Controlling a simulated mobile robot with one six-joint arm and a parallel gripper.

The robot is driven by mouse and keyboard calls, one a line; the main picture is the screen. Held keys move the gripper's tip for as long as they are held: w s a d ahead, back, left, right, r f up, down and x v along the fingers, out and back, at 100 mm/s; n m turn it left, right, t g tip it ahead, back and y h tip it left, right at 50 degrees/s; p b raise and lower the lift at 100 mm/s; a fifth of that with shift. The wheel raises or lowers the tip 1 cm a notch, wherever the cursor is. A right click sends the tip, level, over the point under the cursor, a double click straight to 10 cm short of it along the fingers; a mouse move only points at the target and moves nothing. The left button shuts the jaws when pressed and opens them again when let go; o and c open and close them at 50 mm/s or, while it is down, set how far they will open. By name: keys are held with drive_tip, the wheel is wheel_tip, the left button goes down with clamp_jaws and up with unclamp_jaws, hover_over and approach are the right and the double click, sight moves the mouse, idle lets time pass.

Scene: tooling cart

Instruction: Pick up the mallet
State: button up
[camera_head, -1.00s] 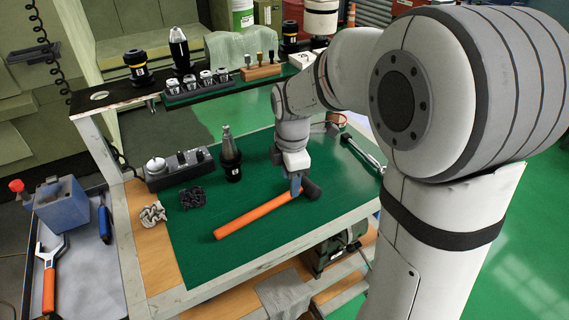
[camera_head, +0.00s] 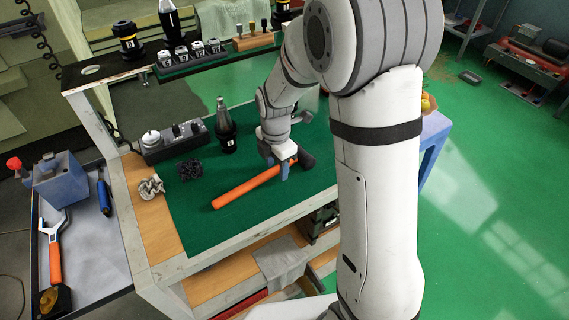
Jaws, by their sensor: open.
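The mallet has an orange handle (camera_head: 245,187) and a dark head (camera_head: 304,157). It lies diagonally on the green mat (camera_head: 252,211) on the cart's worktop, handle end toward the front left. My gripper (camera_head: 284,173) points down over the mallet, at the upper end of the handle near the head. The jaws are open, with bluish fingers around or just beside the handle. I cannot tell from this view whether they touch it. My gripper hides part of the handle next to the head.
A black tool holder (camera_head: 226,130) stands upright behind the mallet. A dark chain heap (camera_head: 190,169) and a grey box with knobs (camera_head: 170,142) lie to the left. A raised shelf (camera_head: 98,70) with tooling crosses the back. The mat's front part is clear.

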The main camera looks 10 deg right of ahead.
drive_tip(key=shift+c, duration=0.2)
clamp_jaws()
idle(0.5)
